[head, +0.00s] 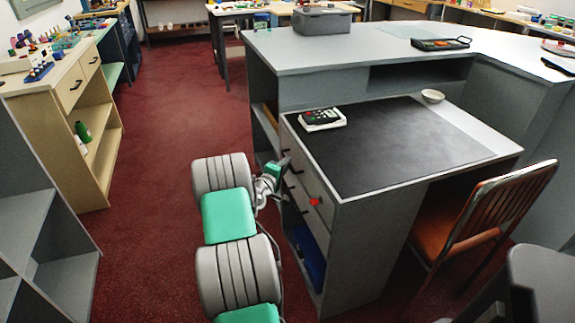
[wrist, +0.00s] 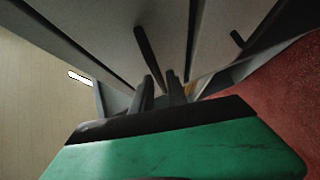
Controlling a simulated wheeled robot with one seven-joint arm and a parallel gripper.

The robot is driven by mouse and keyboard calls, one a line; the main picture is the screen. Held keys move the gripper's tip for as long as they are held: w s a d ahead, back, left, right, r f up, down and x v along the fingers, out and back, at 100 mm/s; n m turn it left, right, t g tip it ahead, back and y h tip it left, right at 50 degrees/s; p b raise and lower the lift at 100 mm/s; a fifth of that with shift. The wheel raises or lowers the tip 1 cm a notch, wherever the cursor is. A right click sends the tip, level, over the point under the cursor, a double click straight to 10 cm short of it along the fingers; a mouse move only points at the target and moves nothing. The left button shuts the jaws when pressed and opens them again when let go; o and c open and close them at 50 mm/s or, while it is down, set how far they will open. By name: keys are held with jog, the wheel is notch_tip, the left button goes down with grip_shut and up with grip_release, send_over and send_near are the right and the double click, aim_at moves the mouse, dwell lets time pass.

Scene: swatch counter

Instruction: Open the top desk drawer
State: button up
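The grey desk (head: 345,199) has a stack of drawers on its left side, with dark bar handles. The top drawer front (head: 307,163) is just below the desktop edge and looks closed. My gripper (head: 284,162) is beside the upper part of this drawer face. In the wrist view my two dark fingers (wrist: 161,93) are apart. A dark bar handle (wrist: 149,52) runs down toward the space between the fingertips. I cannot tell whether they touch it. A second handle (wrist: 237,38) is to the right.
A red spot (head: 315,201) shows on the drawer face. An orange chair (head: 480,215) stands at right. Red carpet (head: 160,130) is open at left.

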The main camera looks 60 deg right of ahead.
jog(key=shift+d+f, duration=0.15)
jog(key=shift+d, duration=0.95)
grip_shut()
jog(key=shift+w, duration=0.1)
dwell(0.5)
